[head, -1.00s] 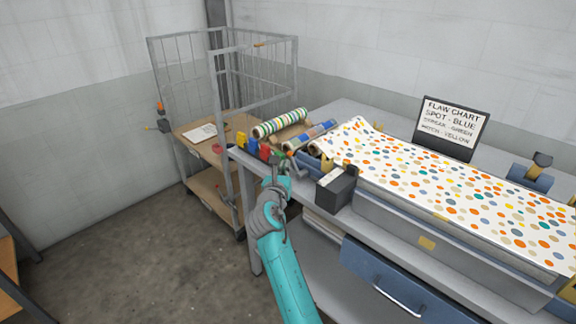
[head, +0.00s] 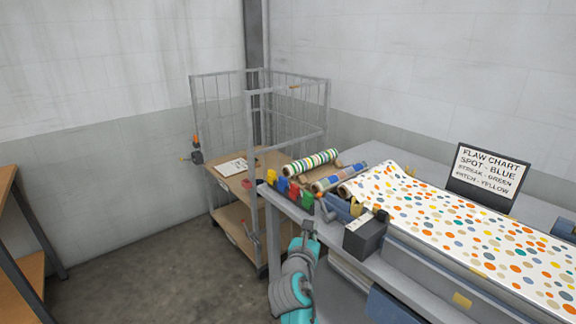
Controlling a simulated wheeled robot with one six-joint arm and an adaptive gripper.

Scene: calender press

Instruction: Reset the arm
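My arm, teal with grey joints, rises from the bottom edge in the head view, in front of the bench's left end. My gripper (head: 308,228) is at its upper end, small and partly lost against the bench edge. It is just below the row of coloured tags, and I cannot make out its fingers or whether they are apart. I see nothing clearly held in it.
The bench (head: 390,150) carries dotted sheeting (head: 455,225), patterned rolls (head: 311,160), a dark box (head: 365,236) and a flaw chart (head: 487,177). A wire cage trolley (head: 258,102) stands behind left. A wooden shelf (head: 20,280) is far left. The floor between is clear.

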